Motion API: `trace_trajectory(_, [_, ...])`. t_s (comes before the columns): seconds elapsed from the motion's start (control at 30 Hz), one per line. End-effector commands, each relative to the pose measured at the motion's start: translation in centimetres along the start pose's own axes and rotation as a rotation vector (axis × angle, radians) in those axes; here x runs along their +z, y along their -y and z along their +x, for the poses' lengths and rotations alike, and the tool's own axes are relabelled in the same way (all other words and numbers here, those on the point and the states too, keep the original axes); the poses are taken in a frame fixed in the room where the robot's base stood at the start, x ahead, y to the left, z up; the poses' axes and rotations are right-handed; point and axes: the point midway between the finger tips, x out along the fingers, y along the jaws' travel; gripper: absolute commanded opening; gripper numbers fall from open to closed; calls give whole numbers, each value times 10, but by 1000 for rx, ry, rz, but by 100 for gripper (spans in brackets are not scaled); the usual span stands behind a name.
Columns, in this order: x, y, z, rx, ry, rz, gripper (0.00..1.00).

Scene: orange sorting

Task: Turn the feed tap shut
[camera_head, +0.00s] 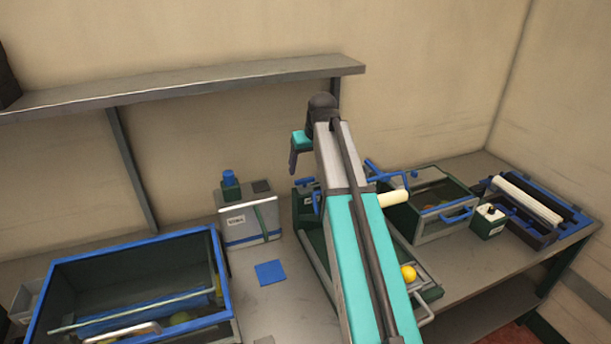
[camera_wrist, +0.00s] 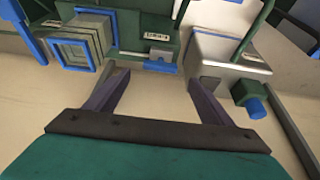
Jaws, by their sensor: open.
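My gripper shows in the wrist view (camera_wrist: 162,84) with its two dark fingers spread and nothing between them. In the head view my arm reaches towards the wall, and a dark finger (camera_head: 294,158) hangs beyond a green unit (camera_head: 303,207). This unit has blue parts (camera_head: 305,181) at its top and is partly hidden by my arm. In the wrist view a labelled green body with a small blue piece (camera_wrist: 160,66) lies just beyond the fingertips, apart from them. I cannot tell for certain which blue part is the feed tap, or its setting.
A labelled grey box (camera_head: 250,222) with a blue-capped bottle stands left of the arm. A blue-rimmed bin (camera_head: 65,262) is at front left. A sorting tray (camera_head: 425,290) holds a yellow fruit (camera_head: 408,272). A shelf (camera_head: 200,82) runs along the wall.

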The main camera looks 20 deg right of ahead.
Motion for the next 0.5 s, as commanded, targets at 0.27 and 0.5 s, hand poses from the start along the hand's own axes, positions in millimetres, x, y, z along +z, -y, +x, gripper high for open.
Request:
trace_trajectory(0.27, [0,0,27,0,3,0,75])
trace_trajectory(0.5, [0,-1,50,0,1,1,75])
